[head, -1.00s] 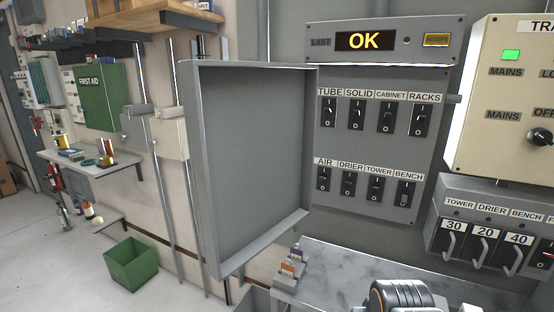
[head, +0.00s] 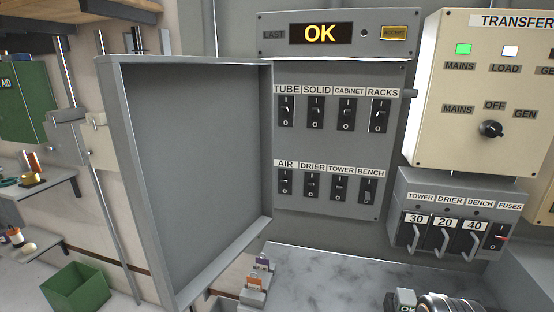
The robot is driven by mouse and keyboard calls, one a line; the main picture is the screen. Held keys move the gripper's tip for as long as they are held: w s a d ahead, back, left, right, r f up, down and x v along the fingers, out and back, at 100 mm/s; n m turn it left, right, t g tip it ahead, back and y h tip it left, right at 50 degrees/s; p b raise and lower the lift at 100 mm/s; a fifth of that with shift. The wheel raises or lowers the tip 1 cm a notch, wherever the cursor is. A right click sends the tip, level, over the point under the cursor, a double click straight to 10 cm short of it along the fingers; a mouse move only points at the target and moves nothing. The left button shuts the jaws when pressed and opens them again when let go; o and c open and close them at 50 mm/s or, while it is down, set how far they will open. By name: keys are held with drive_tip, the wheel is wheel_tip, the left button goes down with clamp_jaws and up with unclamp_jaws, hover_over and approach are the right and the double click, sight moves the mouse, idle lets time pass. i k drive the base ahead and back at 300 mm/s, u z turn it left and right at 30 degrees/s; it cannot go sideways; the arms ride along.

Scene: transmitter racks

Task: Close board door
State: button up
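The board door (head: 192,180) is a grey, shallow, tray-like metal door. It stands wide open to the left of the switch board (head: 322,150), hinged along the board's left side, with its inner face towards me. The board shows two rows of black rocker switches, labelled TUBE, SOLID, CABINET, RACKS above and AIR, DRIER, TOWER, BENCH below. Part of my arm shows at the bottom right edge. My gripper's fingers cannot be made out, and nothing of mine touches the door.
An OK display panel (head: 335,34) is above the board. A cream transfer panel (head: 490,95) and a fuse box (head: 455,215) are at the right. A grey worktop (head: 330,270) lies below, with small tagged items (head: 257,283) at its left. A green bin (head: 76,287) stands on the floor at left.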

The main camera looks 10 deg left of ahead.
sight(192, 137)
drive_tip(key=z, duration=2.4)
drive_tip(key=k, duration=2.35)
drive_tip(key=u, duration=1.7)
drive_tip(key=i, duration=0.5)
drive_tip(key=u, duration=1.2)
drive_tip(key=k, duration=0.35)
drive_tip(key=u, duration=0.6)
drive_tip(key=i, duration=0.5)
drive_tip(key=u, duration=0.05)
